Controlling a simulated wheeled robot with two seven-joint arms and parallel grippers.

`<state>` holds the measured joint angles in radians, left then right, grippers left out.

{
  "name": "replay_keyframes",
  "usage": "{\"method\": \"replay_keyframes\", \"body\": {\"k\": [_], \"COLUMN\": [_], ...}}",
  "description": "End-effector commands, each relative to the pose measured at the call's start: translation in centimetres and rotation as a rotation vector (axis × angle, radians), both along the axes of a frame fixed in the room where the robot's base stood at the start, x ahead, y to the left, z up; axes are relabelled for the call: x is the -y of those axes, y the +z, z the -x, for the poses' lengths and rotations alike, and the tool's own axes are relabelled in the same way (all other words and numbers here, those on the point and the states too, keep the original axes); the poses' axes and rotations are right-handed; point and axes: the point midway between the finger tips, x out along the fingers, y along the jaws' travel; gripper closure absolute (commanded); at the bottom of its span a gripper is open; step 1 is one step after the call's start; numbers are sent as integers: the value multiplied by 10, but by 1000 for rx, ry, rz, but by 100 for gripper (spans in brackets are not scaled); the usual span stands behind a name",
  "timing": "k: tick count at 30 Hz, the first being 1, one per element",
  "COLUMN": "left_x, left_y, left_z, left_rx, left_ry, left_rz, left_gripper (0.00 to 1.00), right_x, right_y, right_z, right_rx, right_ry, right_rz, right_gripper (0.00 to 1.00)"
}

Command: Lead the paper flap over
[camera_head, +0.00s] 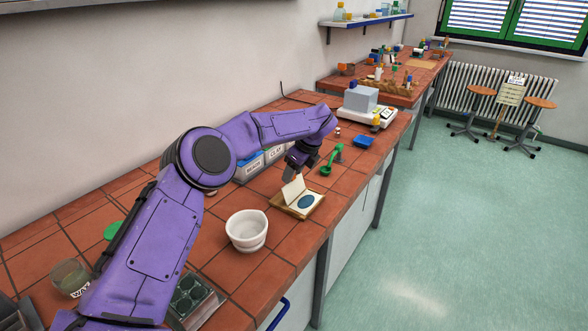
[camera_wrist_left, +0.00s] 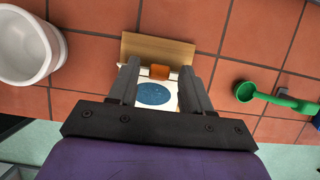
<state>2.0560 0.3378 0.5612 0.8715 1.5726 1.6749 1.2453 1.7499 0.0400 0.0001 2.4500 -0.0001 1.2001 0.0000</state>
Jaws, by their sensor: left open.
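A wooden board (camera_head: 317,209) lies on the tiled bench with white paper and a dark blue disc (camera_head: 306,202) on it. A cream paper flap (camera_head: 293,188) stands tilted up at the board's left side. My left gripper (camera_head: 290,176) is just above and behind the flap, pointing down. In the left wrist view its open fingers (camera_wrist_left: 158,72) straddle an orange patch (camera_wrist_left: 160,72) near the board's edge, with the blue disc (camera_wrist_left: 153,94) nearer the wrist. I cannot tell whether the fingers touch the flap. My right gripper is out of view.
A white bowl (camera_head: 246,230) stands left of the board, and a green scoop (camera_head: 329,165) lies to the right. Labelled bins (camera_head: 248,168) stand behind. The bench's front edge is close to the board.

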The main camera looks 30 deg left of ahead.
Motion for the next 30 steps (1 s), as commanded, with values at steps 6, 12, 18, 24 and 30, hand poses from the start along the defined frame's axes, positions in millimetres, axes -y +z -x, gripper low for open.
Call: {"method": "replay_keyframes", "body": {"k": [6,12,18,24,30], "left_x": [0,0,1,5,17], "left_y": [-1,-1,-1,-4,-6], "left_z": [-1,-1,-1,-1,0], "left_rx": [1,1,1,3,13], "left_ry": [-1,-1,-1,-3,-5], "left_rz": [0,0,-2,-46,-162], "left_gripper": [51,100,100,100,100], "right_x": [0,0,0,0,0], "right_y": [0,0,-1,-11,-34], "right_z": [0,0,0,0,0], "right_rx": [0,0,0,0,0], "right_ry": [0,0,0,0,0], "right_rz": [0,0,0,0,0], "right_gripper": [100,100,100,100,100]}}
